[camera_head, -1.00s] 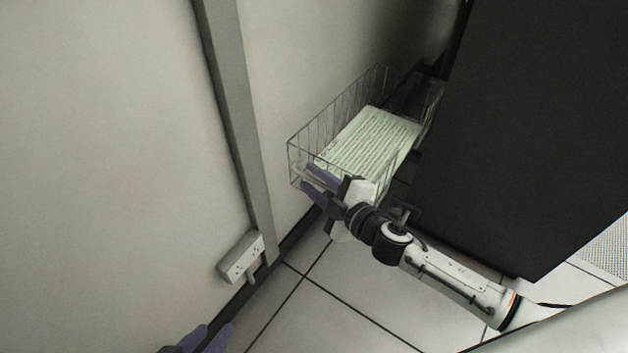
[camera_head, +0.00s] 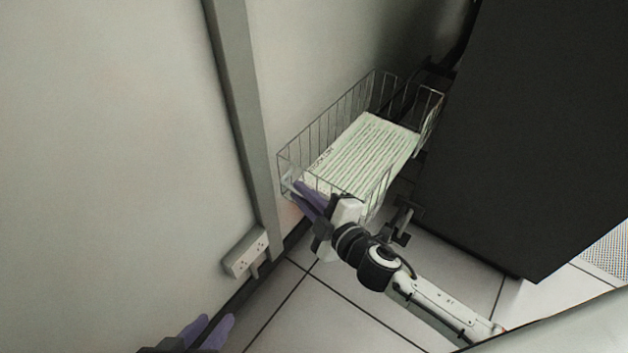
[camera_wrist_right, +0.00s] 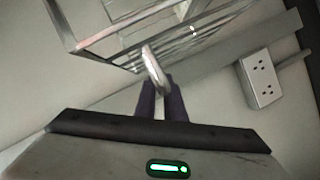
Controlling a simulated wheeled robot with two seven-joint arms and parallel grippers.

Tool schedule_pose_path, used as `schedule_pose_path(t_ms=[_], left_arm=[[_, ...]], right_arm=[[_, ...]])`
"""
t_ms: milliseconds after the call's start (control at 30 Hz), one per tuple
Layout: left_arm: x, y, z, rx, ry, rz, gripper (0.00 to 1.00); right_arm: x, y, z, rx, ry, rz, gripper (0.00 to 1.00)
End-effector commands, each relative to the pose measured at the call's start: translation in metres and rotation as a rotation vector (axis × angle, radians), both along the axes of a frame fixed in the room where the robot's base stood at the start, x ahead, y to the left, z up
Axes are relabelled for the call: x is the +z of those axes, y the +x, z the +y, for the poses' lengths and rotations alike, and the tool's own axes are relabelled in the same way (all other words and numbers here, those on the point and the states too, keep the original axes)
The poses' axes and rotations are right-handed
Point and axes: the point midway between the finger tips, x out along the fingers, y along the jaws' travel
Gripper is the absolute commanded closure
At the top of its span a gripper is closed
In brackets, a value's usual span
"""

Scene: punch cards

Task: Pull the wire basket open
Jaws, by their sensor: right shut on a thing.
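The wire basket (camera_head: 318,127) stands out beside the black cabinet in the head view, with a stack of pale green striped paper (camera_head: 362,150) in it. My right gripper (camera_head: 297,186) is at the basket's near end, its purple fingers closed on the pale handle. In the right wrist view the handle (camera_wrist_right: 153,68) runs between the fingertips, with the basket's wires (camera_wrist_right: 110,28) beyond it. My left gripper (camera_head: 215,322) shows only partly at the bottom edge, away from the basket, its two purple fingers apart and empty.
A tall black cabinet (camera_head: 540,130) stands right of the basket. A wall with a grey vertical post (camera_head: 238,100) is on the left, and a white socket box (camera_head: 246,252) is low on it. Tiled floor (camera_head: 300,310) is open below the basket's near end.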

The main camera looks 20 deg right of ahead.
Motion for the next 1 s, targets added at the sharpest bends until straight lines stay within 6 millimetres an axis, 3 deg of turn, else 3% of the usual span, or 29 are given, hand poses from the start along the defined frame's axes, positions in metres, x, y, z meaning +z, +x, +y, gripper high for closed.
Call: schedule_pose_path(t_ms=[300,333,433,767,1000], left_arm=[[-0.009,-0.009,0.002,0.004,0.005,0.023,0.69],[-0.009,-0.009,0.002,0.004,0.005,0.023,0.69],[-0.008,-0.009,0.002,0.003,0.005,0.022,0.69],[-0.005,-0.006,0.002,0.003,0.005,0.015,0.69],[0.008,0.0,0.003,0.016,0.001,-0.02,0.69]], right_arm=[[0.0,-0.004,0.007,0.007,0.005,0.0,1.0],[0.0,-0.005,0.007,0.007,0.005,0.002,0.87],[0.0,-0.004,0.007,0.007,0.004,0.001,0.72],[0.001,-0.005,0.003,0.003,0.002,0.0,0.72],[0.008,-0.037,-0.007,0.002,0.002,0.004,0.72]])
